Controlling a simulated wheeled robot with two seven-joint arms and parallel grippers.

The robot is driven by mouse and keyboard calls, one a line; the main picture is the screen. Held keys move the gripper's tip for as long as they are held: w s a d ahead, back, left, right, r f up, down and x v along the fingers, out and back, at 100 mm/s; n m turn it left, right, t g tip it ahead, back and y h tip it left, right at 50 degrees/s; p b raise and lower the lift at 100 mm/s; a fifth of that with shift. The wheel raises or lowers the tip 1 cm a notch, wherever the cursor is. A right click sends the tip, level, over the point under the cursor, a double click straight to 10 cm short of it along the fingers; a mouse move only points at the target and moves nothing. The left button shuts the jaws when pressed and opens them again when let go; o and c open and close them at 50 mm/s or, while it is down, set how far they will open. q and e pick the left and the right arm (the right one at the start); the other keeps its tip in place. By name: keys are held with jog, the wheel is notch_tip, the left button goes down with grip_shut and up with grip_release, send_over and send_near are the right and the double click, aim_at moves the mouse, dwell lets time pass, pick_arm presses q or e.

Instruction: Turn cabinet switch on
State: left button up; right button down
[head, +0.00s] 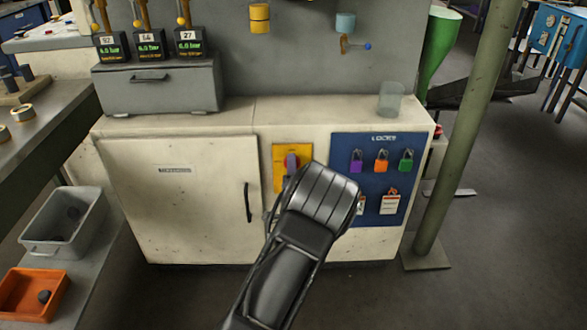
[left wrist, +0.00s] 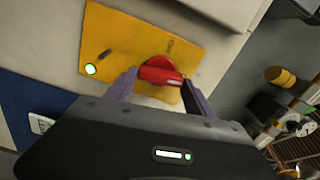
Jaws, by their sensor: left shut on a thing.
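The cabinet switch is a red rotary handle (left wrist: 160,72) on a yellow plate (left wrist: 125,50) in the left wrist view. The plate also shows on the cabinet front in the head view (head: 280,152), partly covered by my left arm. A lit green lamp (left wrist: 91,69) and dark markings are on the plate. My left gripper (left wrist: 158,86) has its purple fingers on either side of the red handle and is shut on it. In the head view my arm hides most of the handle. My right gripper is not in view.
The white cabinet (head: 185,215) has a door handle left of the switch. A blue lock board (head: 371,145) with padlocks is right of it. A green post (head: 462,140) stands at the right. A grey bin (head: 50,245) and orange bin (head: 15,290) are at left.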

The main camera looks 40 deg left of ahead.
pick_arm(q)
jog(key=shift+m, duration=0.9)
jog(key=shift+f, duration=0.1)
jog(key=o, duration=1.4)
jog(key=p+v, duration=0.1)
jog(key=v, duration=0.7)
jog(key=shift+p, duration=0.4)
jog(key=shift+w, duration=0.1)
